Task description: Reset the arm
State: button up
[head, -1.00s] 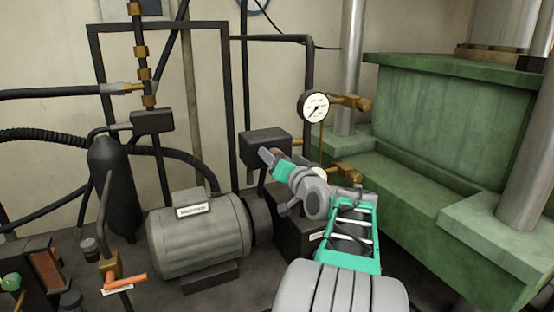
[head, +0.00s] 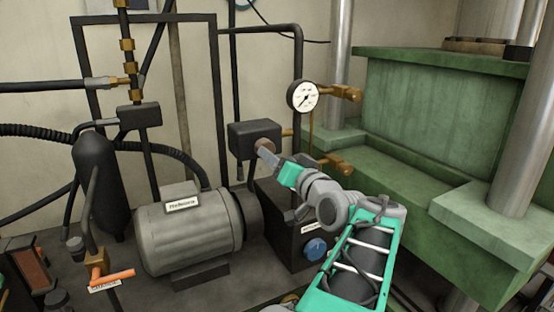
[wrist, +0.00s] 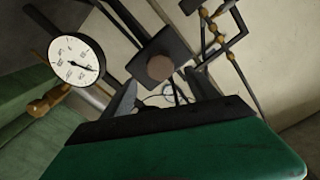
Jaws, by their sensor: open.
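My gripper (head: 267,160) is at the end of my grey and teal arm, in front of the dark valve block (head: 254,139) in the head view. It is open and nothing shows between its fingers. In the wrist view a finger of my gripper (wrist: 124,101) shows above the dark and green gripper body. The valve block (wrist: 160,56) with its round brown face is just beyond it, and a gap to it cannot be judged. A white dial gauge (head: 303,96) is right of the block; it also shows in the wrist view (wrist: 76,61).
A grey motor (head: 188,236) lies left of my arm. A dark box with a blue round cap (head: 315,248) is under my forearm. The green press (head: 440,120) fills the right side. An orange-handled valve (head: 113,276) is at the lower left.

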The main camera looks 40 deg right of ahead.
jog(key=w+a+f+n+g+y, duration=0.2)
jog(key=w+a+f+n+g, duration=0.1)
jog(key=a+f, duration=0.55)
jog(key=w+a+f+n+g+y, duration=0.25)
jog(key=a+f, duration=0.35)
jog(key=a, duration=0.6)
jog(key=s+a+f+n+g, duration=0.3)
jog(key=s+a+f+g, duration=0.5)
jog(key=s+a+f, duration=0.3)
jog(key=s+a, duration=0.2)
jog(key=s, duration=0.2)
jog(key=shift+s+a+f+n, duration=0.15)
jog(key=shift+s+f+n, duration=0.15)
jog(key=shift+f+n, duration=0.05)
jog(key=shift+y, duration=0.25)
